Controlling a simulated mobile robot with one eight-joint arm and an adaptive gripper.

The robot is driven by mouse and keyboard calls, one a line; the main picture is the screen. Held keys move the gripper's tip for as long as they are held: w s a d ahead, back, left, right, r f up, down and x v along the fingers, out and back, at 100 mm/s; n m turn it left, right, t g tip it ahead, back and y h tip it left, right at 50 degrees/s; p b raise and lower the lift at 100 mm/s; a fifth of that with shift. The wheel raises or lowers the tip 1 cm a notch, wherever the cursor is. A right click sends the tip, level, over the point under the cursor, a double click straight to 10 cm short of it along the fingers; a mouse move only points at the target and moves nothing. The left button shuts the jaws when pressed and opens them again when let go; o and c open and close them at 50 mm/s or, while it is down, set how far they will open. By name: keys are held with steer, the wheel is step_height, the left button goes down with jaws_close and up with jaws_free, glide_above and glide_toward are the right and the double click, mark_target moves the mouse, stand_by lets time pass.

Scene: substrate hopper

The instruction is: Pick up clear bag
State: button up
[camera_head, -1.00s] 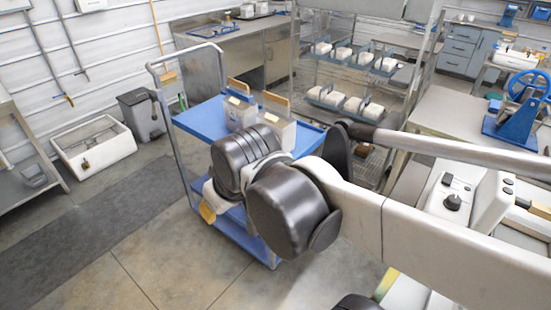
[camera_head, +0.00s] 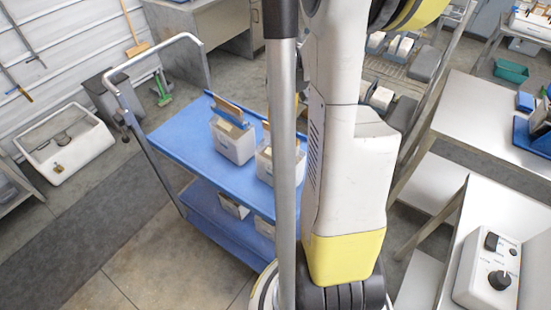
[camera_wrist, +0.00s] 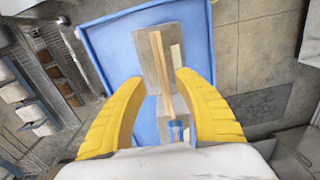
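Two pale, translucent, box-like containers stand on the top deck of a blue cart (camera_head: 182,128). The nearer one (camera_head: 264,163) is partly hidden behind my arm, and the farther one (camera_head: 232,142) shows more fully. Both have tan strips sticking up from the top. I cannot tell for sure which is the clear bag. In the wrist view, one grey container (camera_wrist: 147,72) lies beyond the fingertips and another (camera_wrist: 177,104) shows between the fingers. My gripper (camera_wrist: 160,84) has yellow fingers spread apart above the cart, with nothing visibly held.
More pale containers (camera_head: 233,206) sit on the cart's lower shelf. The cart's metal handle (camera_head: 135,64) rises at its left. A wire rack holding pale blocks (camera_head: 381,98) stands to the right, near a steel table (camera_head: 490,120). Open floor (camera_head: 150,265) lies left of the cart.

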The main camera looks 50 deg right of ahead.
mark_target(280, 140)
steer(key=f, duration=0.1)
steer(key=f+b, duration=0.1)
steer(key=f, duration=0.3)
steer(key=shift+a+f, duration=0.2)
steer(key=shift+a, duration=0.15)
steer(key=shift+w+d+f, duration=0.1)
steer(key=shift+w+f, duration=0.05)
steer(key=shift+f, duration=0.25)
jaws_close()
